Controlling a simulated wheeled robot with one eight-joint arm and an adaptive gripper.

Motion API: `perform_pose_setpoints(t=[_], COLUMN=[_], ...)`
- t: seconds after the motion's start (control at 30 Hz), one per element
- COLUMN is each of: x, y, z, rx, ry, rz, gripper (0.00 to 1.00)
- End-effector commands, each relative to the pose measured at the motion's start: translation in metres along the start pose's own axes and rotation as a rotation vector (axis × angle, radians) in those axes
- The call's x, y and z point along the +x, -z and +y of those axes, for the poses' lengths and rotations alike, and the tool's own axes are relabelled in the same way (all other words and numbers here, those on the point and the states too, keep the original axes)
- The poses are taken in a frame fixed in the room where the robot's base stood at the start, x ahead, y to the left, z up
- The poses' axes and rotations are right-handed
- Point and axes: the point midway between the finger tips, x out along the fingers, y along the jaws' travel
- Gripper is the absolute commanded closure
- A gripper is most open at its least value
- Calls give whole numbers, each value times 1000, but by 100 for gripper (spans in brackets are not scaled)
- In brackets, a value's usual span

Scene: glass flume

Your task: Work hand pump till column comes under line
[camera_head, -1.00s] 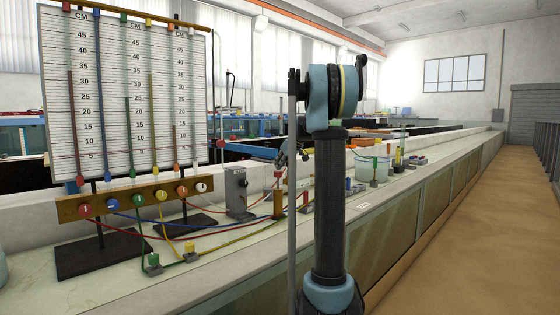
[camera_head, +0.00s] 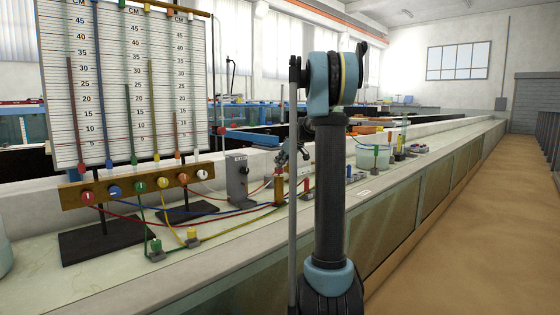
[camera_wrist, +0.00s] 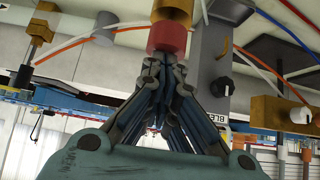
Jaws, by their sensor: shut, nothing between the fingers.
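My gripper (camera_wrist: 160,95) is shut and empty, its blue-grey fingers together. In the wrist view its tips are at a red cap (camera_wrist: 168,38) on a brass-coloured cylinder (camera_wrist: 173,9), likely the hand pump; I cannot tell whether they touch. The manometer board (camera_head: 112,90) stands at left with several coloured columns. The red column (camera_head: 73,100) reaches about 35; the green is lower. A thin reddish line crosses the board low down.
A grey box with a black knob (camera_head: 237,180) stands left of my gripper; it also shows in the wrist view (camera_wrist: 212,60). Coloured hoses cross the bench. A wooden valve strip (camera_head: 130,190) runs under the board. A clear beaker (camera_head: 373,157) stands to the right.

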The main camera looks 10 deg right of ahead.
Motion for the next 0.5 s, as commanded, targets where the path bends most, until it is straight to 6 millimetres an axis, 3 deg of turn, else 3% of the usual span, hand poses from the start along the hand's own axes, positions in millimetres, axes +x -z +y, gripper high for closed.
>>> perform_pose_setpoints(t=[0.33,0.5], x=[0,-8], y=[-2,8], z=[-1,-2], rx=[-2,-2], ry=[2,3], rz=[-6,-5], gripper=[100,100])
